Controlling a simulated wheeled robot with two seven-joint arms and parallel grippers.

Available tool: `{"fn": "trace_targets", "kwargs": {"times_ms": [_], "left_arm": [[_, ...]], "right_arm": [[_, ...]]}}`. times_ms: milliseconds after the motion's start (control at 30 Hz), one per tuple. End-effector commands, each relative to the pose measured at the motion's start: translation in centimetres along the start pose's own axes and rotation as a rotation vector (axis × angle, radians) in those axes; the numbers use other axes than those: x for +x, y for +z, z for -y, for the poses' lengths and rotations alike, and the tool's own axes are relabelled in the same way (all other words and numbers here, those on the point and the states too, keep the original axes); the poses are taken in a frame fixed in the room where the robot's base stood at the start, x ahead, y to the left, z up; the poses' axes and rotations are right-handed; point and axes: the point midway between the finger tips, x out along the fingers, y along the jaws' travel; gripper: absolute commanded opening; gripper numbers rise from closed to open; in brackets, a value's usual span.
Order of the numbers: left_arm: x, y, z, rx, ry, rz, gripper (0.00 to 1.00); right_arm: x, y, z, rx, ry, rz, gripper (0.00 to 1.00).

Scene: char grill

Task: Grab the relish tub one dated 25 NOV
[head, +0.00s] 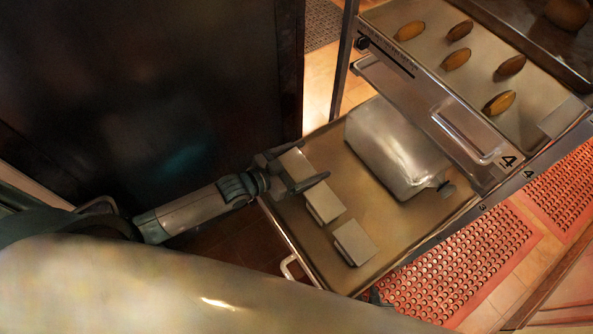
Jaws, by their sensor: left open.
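Three pale, square-topped tubs stand in a row along the left side of a pulled-out tray (385,240). The far tub (297,164) is at my left gripper, the middle tub (325,202) is just in front of it, and the near tub (355,243) is closest to me. No date can be read on any of them, so I cannot tell which is dated 25 NOV. My left gripper (306,161) is open, its dark fingers spread on either side of the far tub, partly hiding it. I cannot tell whether they touch it. My right gripper is not in view.
A large shiny metal container (395,148) lies on the tray right of the tubs. A higher shelf (440,35) with several brown oval pieces overhangs the right. A dark panel (150,80) stands at the left. Red perforated mats (460,262) cover the floor.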

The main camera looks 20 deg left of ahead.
Motion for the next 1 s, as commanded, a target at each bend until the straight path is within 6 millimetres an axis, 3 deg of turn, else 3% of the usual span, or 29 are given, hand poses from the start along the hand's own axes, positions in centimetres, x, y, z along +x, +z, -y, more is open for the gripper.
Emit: {"fn": "trace_targets", "kwargs": {"times_ms": [200,367,400,733,1000], "left_arm": [[0.0,0.0,0.0,0.000,0.000,0.000,0.86],[0.0,0.0,0.0,0.000,0.000,0.000,0.50],[0.0,-0.1,0.0,0.000,0.000,-0.003,0.48],[-0.1,-0.5,0.0,0.000,0.000,-0.003,0.48],[-1.0,-3.4,0.0,0.000,0.001,-0.006,0.48]], "right_arm": [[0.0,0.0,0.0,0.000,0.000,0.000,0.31],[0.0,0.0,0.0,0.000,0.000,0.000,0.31],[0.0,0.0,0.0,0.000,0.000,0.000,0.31],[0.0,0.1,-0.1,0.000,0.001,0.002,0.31],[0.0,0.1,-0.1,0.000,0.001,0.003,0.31]]}}
